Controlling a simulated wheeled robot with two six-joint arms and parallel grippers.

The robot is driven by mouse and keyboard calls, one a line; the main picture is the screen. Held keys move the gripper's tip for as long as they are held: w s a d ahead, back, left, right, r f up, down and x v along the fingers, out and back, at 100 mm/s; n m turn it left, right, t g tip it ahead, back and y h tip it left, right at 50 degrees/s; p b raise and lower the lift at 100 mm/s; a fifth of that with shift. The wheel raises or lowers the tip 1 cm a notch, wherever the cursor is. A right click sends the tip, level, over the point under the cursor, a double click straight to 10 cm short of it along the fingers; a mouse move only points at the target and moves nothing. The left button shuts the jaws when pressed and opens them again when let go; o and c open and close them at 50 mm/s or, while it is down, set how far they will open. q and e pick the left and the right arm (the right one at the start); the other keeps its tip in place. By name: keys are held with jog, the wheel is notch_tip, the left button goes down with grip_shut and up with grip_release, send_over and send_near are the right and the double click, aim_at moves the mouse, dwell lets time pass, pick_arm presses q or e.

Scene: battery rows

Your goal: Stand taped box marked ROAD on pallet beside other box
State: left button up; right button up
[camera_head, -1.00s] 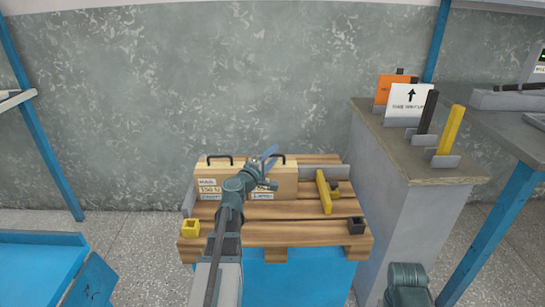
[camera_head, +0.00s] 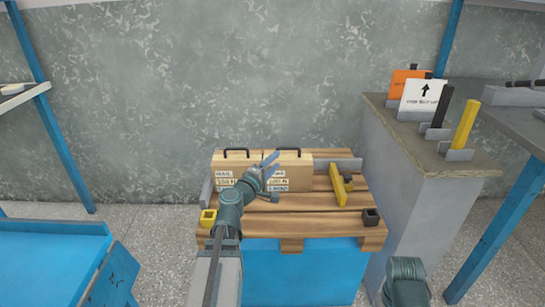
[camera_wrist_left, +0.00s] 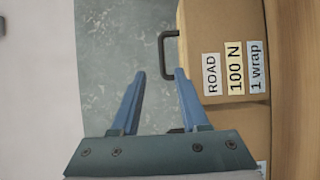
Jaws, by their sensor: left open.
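The tan box marked ROAD (camera_head: 292,172) stands upright at the back of the wooden pallet (camera_head: 320,223), with a dark handle on top. The other box (camera_head: 226,170), marked MAIL, stands right beside it on the left. In the left wrist view the ROAD box (camera_wrist_left: 222,30) shows its labels "ROAD", "100 N" and "1 wrap", with the other box (camera_wrist_left: 232,127) below it in the picture. My left gripper (camera_head: 271,164) is open and empty. Its blue fingers (camera_wrist_left: 160,75) are close to the ROAD box's handle (camera_wrist_left: 163,48), not closed on it. My right gripper does not show.
A yellow clamp-like piece (camera_head: 340,187) lies on the pallet's right side. A yellow block (camera_head: 208,218) and a dark block (camera_head: 371,216) sit at its front corners. A grey stand (camera_head: 410,170) with signs and posts is to the right.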

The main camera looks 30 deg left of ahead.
pick_arm(q)
jog(key=shift+s, duration=0.9)
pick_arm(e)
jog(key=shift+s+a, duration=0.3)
pick_arm(q)
jog(key=s+d+f+m+g+h, duration=0.1)
jog(key=d+f+m+g+h, duration=0.4)
jog(key=d, duration=0.7)
jog(key=s+d+f+m+g+h, duration=0.1)
jog(key=d+f+m+g+h, duration=0.15)
jog(key=d+f+m, duration=0.7)
jog(key=s+d+f+m+g+y, duration=0.25)
jog(key=s+d+g, duration=0.4)
jog(key=d, duration=0.45)
jog(key=s+f+m+g+y, duration=0.2)
jog(key=s+y, duration=0.1)
jog(key=s, duration=0.3)
jog(key=s+f+m+g+y, duration=0.2)
jog(key=s+y, duration=0.1)
jog(key=s, duration=0.2)
jog(key=shift+s+a+f+m, duration=0.2)
jog(key=shift+s+f+m, duration=0.15)
jog(key=shift+s+m, duration=0.05)
